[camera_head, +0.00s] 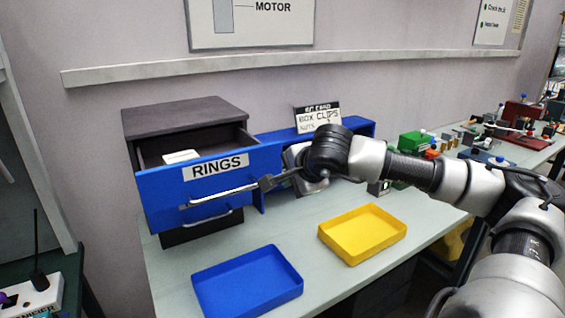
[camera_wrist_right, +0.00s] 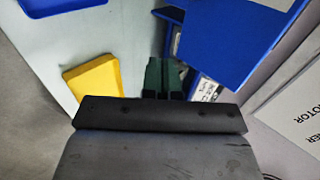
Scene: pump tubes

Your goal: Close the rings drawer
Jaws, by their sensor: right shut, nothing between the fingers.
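The rings drawer (camera_head: 214,177) is blue with a white RINGS label and a light bar handle. It stands pulled out of the dark cabinet (camera_head: 180,112) at the left of the bench, and a white item shows inside it. My right gripper (camera_head: 267,183) is shut and empty, in front of the drawer's right side near the right end of its handle. I cannot tell whether it touches the drawer. Its fingers (camera_wrist_right: 163,77) show together in the right wrist view. My left gripper is not in view.
A second handle (camera_head: 210,220) shows below the rings drawer. A blue tray (camera_head: 248,286) and a yellow tray (camera_head: 362,234) stand on the bench in front. A blue bin with a BOX CLIPS sign (camera_head: 318,116) is behind my right wrist. Small parts crowd the bench's far right.

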